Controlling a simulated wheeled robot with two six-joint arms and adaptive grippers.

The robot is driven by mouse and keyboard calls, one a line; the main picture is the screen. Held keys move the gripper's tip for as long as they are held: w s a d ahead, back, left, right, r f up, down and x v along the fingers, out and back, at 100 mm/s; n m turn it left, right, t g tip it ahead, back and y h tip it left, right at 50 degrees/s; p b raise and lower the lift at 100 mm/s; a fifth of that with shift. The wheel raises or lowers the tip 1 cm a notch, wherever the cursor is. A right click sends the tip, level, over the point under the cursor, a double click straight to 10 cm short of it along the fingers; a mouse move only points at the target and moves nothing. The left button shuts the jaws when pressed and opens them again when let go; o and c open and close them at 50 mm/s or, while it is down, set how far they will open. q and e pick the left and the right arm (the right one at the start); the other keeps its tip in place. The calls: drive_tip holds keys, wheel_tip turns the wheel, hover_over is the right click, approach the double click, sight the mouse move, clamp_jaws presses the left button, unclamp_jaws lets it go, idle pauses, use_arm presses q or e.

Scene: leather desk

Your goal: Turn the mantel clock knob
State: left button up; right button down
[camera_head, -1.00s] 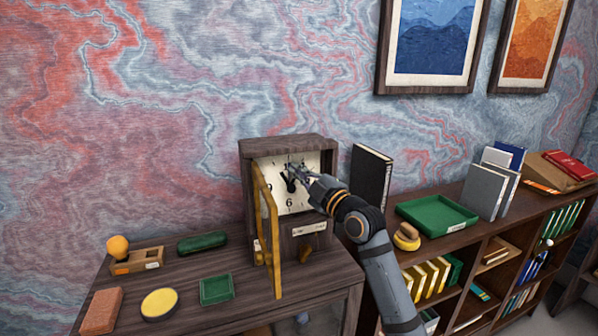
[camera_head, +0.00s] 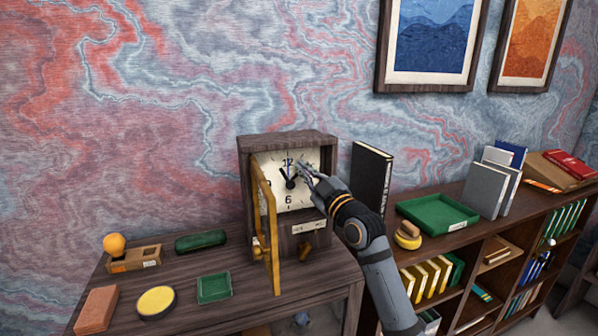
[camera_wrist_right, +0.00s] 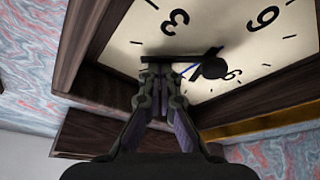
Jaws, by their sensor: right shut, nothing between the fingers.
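The mantel clock (camera_head: 246,190) stands upright in a dark wooden case on the desk. Its glazed front door (camera_head: 272,235) with a brass-coloured frame hangs open to the left. The cream dial (camera_head: 300,203) is bare, with dark hands and a dark round knob-like hub at its centre (camera_head: 291,183); the hub also shows in the right wrist view (camera_wrist_right: 214,68). My right gripper (camera_head: 301,171) is shut and empty in front of the dial, up and right of the hub. In the wrist view its fingertips (camera_wrist_right: 160,70) are beside a dark hand; contact is unclear. My left gripper is not in view.
On the desk, left of the clock, lie a wooden block holder (camera_head: 136,264), green case (camera_head: 201,241), green tray (camera_head: 214,288), yellow round tin (camera_head: 156,301) and brown block (camera_head: 97,310). A black book (camera_head: 371,178) stands right of the clock, beside the green tray (camera_head: 437,214) on the shelf.

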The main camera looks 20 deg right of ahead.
drive_tip(key=shift+d+f+m+t+h, duration=0.25)
drive_tip(key=shift+f+m+h, duration=0.2)
drive_tip(key=shift+m, duration=0.6)
drive_tip(key=shift+d+f+m+t+h, duration=0.15)
drive_tip(key=shift+d+f+m+h, duration=0.3)
drive_tip(key=shift+m, duration=0.65)
drive_tip(key=shift+d+f+m+t+h, duration=0.25)
drive_tip(key=shift+f+m, duration=0.35)
drive_tip(key=shift+m, duration=0.45)
drive_tip(key=shift+b, duration=0.3)
